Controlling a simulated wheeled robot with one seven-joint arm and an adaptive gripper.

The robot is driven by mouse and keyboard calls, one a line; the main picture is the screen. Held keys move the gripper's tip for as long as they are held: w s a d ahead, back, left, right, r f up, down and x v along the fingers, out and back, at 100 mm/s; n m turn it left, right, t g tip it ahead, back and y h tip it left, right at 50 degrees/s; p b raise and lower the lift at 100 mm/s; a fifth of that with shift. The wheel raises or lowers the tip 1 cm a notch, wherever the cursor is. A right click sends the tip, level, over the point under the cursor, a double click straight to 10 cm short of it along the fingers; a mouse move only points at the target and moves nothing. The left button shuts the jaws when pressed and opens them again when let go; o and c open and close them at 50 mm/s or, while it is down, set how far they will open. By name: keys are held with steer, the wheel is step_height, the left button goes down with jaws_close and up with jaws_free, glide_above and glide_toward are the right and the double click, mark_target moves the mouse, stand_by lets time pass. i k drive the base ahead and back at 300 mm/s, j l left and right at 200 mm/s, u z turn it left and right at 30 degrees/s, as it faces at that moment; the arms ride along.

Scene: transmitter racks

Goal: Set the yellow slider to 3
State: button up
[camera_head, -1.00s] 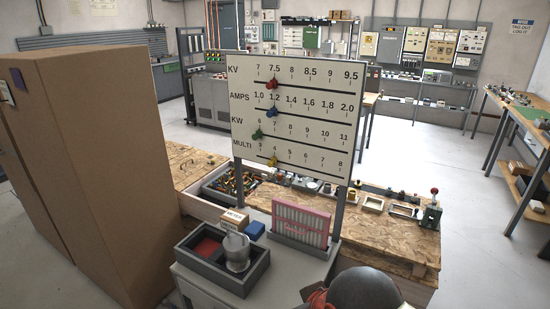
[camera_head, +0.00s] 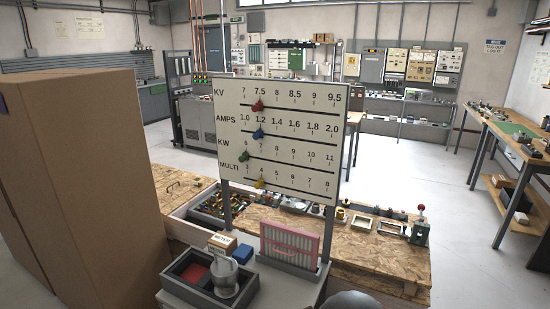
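The yellow slider (camera_head: 260,184) sits on the lowest track, labelled MULTI, of the white scale board (camera_head: 300,143). It stands about under the 4, to the right of the 3 near the track's left end. The red slider (camera_head: 257,106) is near 7.5 on the KV track. The blue slider (camera_head: 258,133) is near 1.2 on AMPS, and the green slider (camera_head: 244,155) is near 6 on KW. My gripper is not in view; only a dark rounded part of my arm shows at the bottom edge, below the board.
The board stands on posts above a grey cabinet holding a pink rack (camera_head: 290,243) and a dark tray (camera_head: 172,278) with a metal cup (camera_head: 224,274). A wooden bench (camera_head: 365,265) with small parts lies behind. A tall cardboard-brown cabinet (camera_head: 110,180) blocks the left.

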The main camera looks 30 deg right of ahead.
mark_target(260, 183)
steer(key=i+j+u, duration=0.35)
steer(key=i+j, duration=0.4)
steer(key=i, duration=0.15)
